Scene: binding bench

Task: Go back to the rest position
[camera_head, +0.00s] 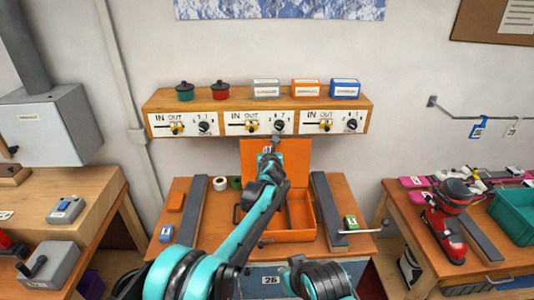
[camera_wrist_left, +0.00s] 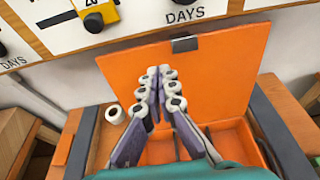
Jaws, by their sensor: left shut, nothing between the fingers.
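My left gripper (camera_head: 268,152) is at the end of the teal and black arm that reaches up across the middle of the head view. It is in front of the raised lid of an open orange case (camera_head: 290,153). In the left wrist view its fingers (camera_wrist_left: 160,85) are together with nothing between them, over the case, whose lid (camera_wrist_left: 225,70) stands up behind them. My right gripper is not in view; a teal and black arm part of mine shows at the bottom of the head view.
A wooden shelf (camera_head: 218,104) with panels marked IN and OUT is on the wall above the case. Dark rails (camera_head: 327,208) flank the case on the bench. A white roll (camera_wrist_left: 115,114) stands left of it. A red and black device (camera_head: 450,215) is on the right bench.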

